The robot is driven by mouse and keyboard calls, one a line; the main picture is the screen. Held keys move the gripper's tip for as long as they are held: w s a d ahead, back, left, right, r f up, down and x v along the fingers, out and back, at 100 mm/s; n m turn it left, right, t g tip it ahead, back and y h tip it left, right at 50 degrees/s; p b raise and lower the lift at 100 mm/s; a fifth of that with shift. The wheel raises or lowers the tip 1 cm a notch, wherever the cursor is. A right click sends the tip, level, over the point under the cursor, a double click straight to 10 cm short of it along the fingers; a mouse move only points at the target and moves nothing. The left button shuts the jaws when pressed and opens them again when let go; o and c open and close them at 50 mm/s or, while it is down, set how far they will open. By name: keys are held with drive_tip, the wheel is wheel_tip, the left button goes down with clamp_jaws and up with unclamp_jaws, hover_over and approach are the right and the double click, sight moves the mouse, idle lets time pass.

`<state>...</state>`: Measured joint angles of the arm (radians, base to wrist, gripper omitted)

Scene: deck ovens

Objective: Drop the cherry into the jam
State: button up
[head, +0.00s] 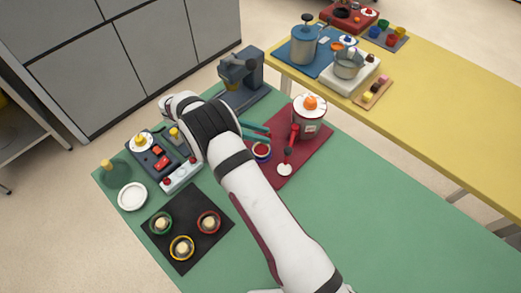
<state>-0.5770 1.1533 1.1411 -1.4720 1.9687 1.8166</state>
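I cannot pick out a cherry for certain. A small round dish (262,151) with a blue and red rim sits on the dark red mat (310,152), partly behind my arm; I cannot tell whether it holds the jam. A grey pot (309,126) with an orange knob on top stands on the same mat, with a red-handled utensil (286,162) in front of it. My arm reaches from the bottom edge up to the middle left. Its far end bends away, and my gripper's fingers do not show, so what they hold is hidden.
A control panel (166,165) with red and yellow knobs, a white dish (132,196) and a black mat (187,250) with three small cups lie at left. A dark blue machine (243,78) stands behind. The green table's (400,235) right side is clear.

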drive_tip(key=o, duration=0.4)
drive_tip(key=shift+o, duration=0.2)
drive_tip(key=v, duration=1.2)
